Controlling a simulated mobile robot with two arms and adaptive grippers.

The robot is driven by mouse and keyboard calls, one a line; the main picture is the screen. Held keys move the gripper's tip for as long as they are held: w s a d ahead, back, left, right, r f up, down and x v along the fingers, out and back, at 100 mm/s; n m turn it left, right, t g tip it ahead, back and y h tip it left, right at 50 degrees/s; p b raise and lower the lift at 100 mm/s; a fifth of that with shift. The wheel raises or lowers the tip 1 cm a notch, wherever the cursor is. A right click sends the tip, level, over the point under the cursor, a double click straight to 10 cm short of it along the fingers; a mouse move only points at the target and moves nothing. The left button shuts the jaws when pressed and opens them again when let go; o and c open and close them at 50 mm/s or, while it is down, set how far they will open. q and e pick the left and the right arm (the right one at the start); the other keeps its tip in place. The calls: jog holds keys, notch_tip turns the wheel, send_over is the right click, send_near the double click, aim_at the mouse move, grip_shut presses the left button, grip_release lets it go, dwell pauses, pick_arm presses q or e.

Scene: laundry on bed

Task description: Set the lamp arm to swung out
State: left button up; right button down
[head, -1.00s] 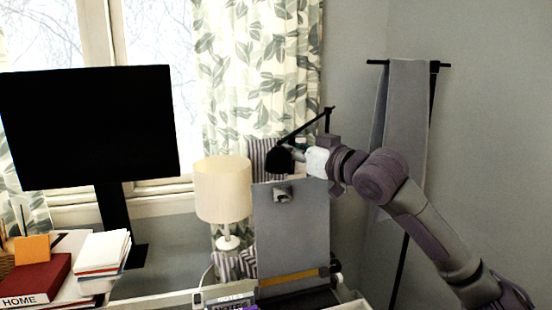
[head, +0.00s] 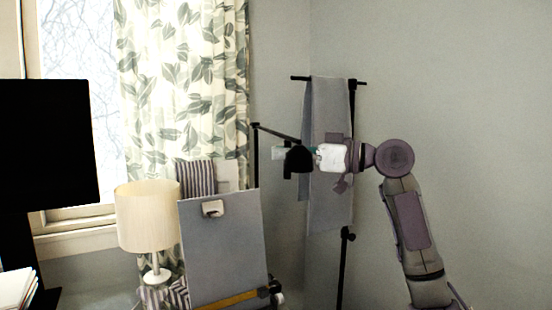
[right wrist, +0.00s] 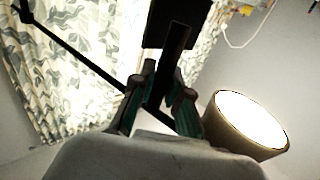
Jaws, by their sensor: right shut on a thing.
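The black swing-arm lamp stands by the curtain in the head view. Its lamp arm (head: 277,132) runs from the top of a thin post down to the right, ending at a black lamp head (head: 298,158). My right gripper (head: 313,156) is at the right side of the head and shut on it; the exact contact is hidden. In the right wrist view, the lamp arm (right wrist: 75,55) crosses diagonally to between the fingers of my right gripper (right wrist: 160,100). My left gripper is not in view.
A cream table lamp (head: 148,218) and a grey upright board (head: 225,250) stand below left of the lamp head. A rack with a grey cloth (head: 326,205) stands behind my right gripper. A black monitor (head: 50,145) is at far left. The right wall is bare.

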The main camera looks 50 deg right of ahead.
jog(key=shift+f, duration=0.1)
jog(key=c, duration=1.5)
grip_release()
jog(key=shift+c, duration=0.2)
jog(key=o, duration=0.4)
jog(key=shift+s+d, duration=0.35)
jog(key=shift+s, duration=0.05)
jog(key=shift+w+a, duration=0.15)
jog(key=v, duration=1.2)
